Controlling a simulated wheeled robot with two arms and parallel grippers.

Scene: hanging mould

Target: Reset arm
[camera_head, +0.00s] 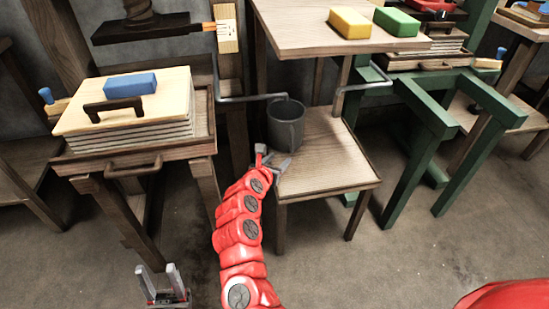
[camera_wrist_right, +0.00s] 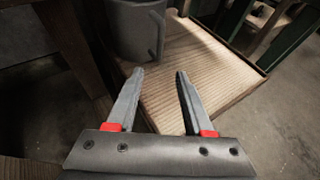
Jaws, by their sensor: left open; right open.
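A grey mug (camera_head: 286,128) stands upright on a low wooden stand (camera_head: 335,165). Its lower part and handle also show in the right wrist view (camera_wrist_right: 130,32). My right gripper (camera_head: 274,160), at the end of the red arm, is open just in front of the mug. In the right wrist view its open fingers (camera_wrist_right: 160,72) have nothing between them, with the mug beyond the fingertips and bare wood below. My left gripper (camera_head: 163,283) is open and empty low at the left, above the floor, its fingers pointing up.
A wooden table (camera_head: 340,35) behind carries yellow (camera_head: 350,22) and green (camera_head: 397,21) blocks. At left, a stand holds stacked boards (camera_head: 128,103) with a black handle and blue block (camera_head: 130,86). Metal rods reach out above the mug's stand. Green trestles (camera_head: 405,165) stand right. Front floor is clear.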

